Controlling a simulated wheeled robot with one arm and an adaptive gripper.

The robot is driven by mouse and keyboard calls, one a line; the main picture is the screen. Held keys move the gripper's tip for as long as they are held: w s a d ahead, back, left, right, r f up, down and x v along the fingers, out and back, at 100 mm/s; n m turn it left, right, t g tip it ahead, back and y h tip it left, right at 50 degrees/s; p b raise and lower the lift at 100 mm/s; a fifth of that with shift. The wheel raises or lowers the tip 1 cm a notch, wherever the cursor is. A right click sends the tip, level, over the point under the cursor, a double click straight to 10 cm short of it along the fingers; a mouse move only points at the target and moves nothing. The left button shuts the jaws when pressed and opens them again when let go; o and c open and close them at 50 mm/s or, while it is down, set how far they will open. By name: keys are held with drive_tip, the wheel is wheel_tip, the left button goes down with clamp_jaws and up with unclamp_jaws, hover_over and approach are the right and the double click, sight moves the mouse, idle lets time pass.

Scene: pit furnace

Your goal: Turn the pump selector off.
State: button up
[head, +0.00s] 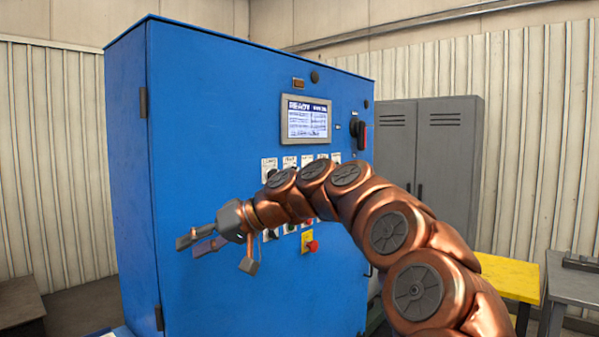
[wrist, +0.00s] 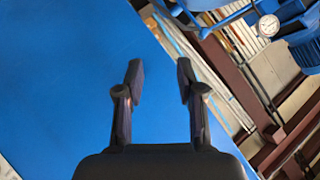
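The blue control cabinet (head: 220,150) stands in the middle of the head view. Its front has a lit screen (head: 309,119) and rows of labelled controls, partly hidden behind my arm. A white label (head: 269,165) and a red button on a yellow plate (head: 311,246) show around the arm. I cannot tell which control is the pump selector. My gripper (head: 196,241) is left of the controls, in front of the cabinet. In the wrist view my gripper (wrist: 157,85) has its two fingers apart with nothing between them, and blue surface lies behind them.
A large dark rotary switch with red (head: 360,133) is at the cabinet's right. A grey locker (head: 440,150) stands behind. A yellow-topped table (head: 510,277) and a grey table (head: 575,283) are at the right. The wrist view shows a round gauge (wrist: 268,26) and brown beams.

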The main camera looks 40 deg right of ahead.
drive_tip(key=w+d+r, duration=0.1)
drive_tip(key=d, duration=0.1)
drive_tip(key=w+d+r+t, duration=0.1)
drive_tip(key=d+r, duration=0.1)
drive_tip(key=d, duration=0.1)
drive_tip(key=w+d+r+m+t, duration=0.1)
drive_tip(key=d, duration=0.2)
drive_tip(key=shift+w+d+r, duration=0.1)
drive_tip(key=shift+w+r, duration=0.1)
drive_tip(key=shift+w, duration=0.15)
drive_tip(key=d+r+t, duration=0.1)
drive_tip(key=d, duration=0.2)
drive_tip(key=w+d+r+t, duration=0.1)
drive_tip(key=d, duration=0.1)
drive_tip(key=d+r+m+h, duration=0.1)
drive_tip(key=d, duration=0.2)
drive_tip(key=shift+w+d+t+p, duration=0.3)
drive_tip(key=shift+w+d+t, duration=0.05)
drive_tip(key=shift+t, duration=0.05)
drive_tip(key=s+d+r+m+t+h, duration=0.1)
drive_tip(key=d+r+t+h, duration=0.1)
drive_tip(key=d, duration=0.7)
drive_tip(key=s+d+r+m+t+h, duration=0.1)
drive_tip(key=d+t+h, duration=0.1)
drive_tip(key=d, duration=0.7)
drive_tip(key=p+x, duration=0.3)
drive_tip(key=x, duration=0.4)
drive_tip(key=shift+w+a+p, duration=0.2)
drive_tip(key=shift+w+p, duration=0.1)
drive_tip(key=shift+p, duration=0.1)
